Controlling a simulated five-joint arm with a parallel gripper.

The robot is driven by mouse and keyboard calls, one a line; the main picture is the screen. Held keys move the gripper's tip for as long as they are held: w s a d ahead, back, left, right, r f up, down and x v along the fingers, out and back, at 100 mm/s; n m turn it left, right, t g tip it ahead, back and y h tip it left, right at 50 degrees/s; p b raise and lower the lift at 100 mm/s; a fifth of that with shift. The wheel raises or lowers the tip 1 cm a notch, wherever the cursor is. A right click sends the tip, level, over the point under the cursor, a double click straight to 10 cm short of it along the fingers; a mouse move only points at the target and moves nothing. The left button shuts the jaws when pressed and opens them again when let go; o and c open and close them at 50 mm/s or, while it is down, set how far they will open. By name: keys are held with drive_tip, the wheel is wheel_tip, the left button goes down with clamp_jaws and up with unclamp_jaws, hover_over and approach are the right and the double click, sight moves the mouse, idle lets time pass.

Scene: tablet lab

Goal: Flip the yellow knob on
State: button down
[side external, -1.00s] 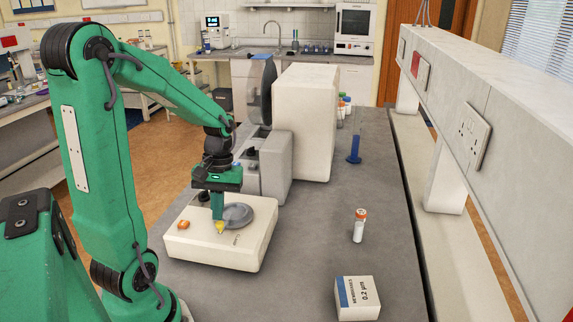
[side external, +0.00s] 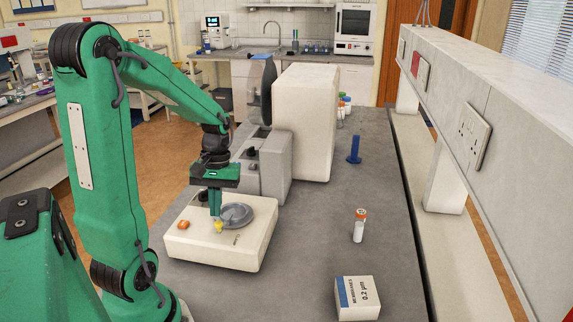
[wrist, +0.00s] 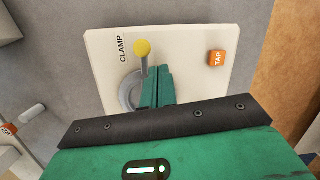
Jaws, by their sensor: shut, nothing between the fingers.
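In the wrist view the knob (wrist: 142,48) is a ball on a short grey lever (wrist: 144,68), next to the word CLAMP. The lever runs from the disc toward the box's edge. My gripper (side external: 215,214) is shut and empty, pointing down just behind the knob in the side view. In the wrist view its fingertips (wrist: 160,72) are close beside the lever; whether they touch it I cannot tell.
An orange TAP button (wrist: 217,57) is on the same box. A grey and white instrument (side external: 262,165) stands behind it. A capped vial (side external: 359,226) and a small labelled carton (side external: 357,297) stand to the right, with bare bench between.

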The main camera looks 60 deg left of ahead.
drive_tip(key=shift+w+a+r, duration=0.1)
drive_tip(key=shift+w+a, duration=0.1)
drive_tip(key=shift+a, duration=0.35)
drive_tip(key=shift+w+a+r, duration=0.15)
drive_tip(key=shift+w+a, duration=0.1)
drive_tip(key=shift+a, duration=0.4)
drive_tip(key=shift+w+a+r, duration=0.1)
drive_tip(key=shift+w+a, duration=0.15)
drive_tip(key=shift+a, duration=0.35)
drive_tip(key=s+v, duration=0.1)
drive_tip(key=v, duration=0.8)
drive_tip(key=shift+a+r, duration=0.4)
drive_tip(key=shift+r, duration=0.1)
drive_tip(key=shift+w, duration=0.1)
drive_tip(key=s+d+r+m+t+y, duration=0.1)
drive_tip(key=d+m+t, duration=0.6)
drive_tip(key=d, duration=1.5)
drive_tip(key=shift+s+m+t, duration=0.3)
drive_tip(key=shift+s+m, duration=0.35)
drive_tip(key=shift+m, duration=1.45)
drive_tip(key=shift+r, duration=0.1)
